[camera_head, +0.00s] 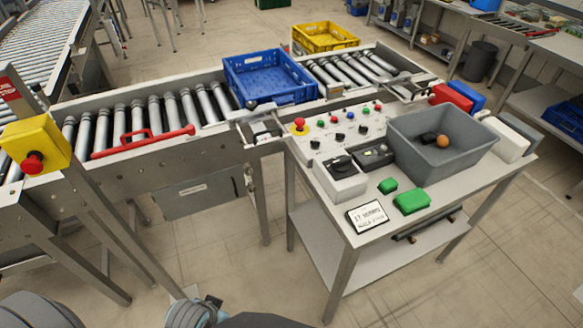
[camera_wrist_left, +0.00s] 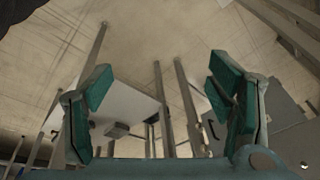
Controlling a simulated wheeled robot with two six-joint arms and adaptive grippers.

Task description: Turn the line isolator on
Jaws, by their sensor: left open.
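A light grey box with a black rotary handle on top (camera_head: 340,180) stands on the control table, left of a smaller dark-topped box (camera_head: 373,155). It looks like an isolator switch, but its label and the handle's on or off position are too small to tell. My left gripper (camera_wrist_left: 160,98) is open and empty in the left wrist view, its teal-padded fingers wide apart, with floor and metal legs beyond. It is apart from the box. Part of my left arm shows at the bottom edge of the head view. My right gripper is not in view.
The control table (camera_head: 325,215) also holds a button panel (camera_head: 340,127), a grey bin (camera_head: 410,165) with small items, green blocks (camera_head: 411,202) and a white sign (camera_head: 367,216). A roller conveyor (camera_head: 130,125) with a blue crate (camera_head: 268,82) runs behind. A yellow emergency-stop box (camera_head: 38,138) stands left.

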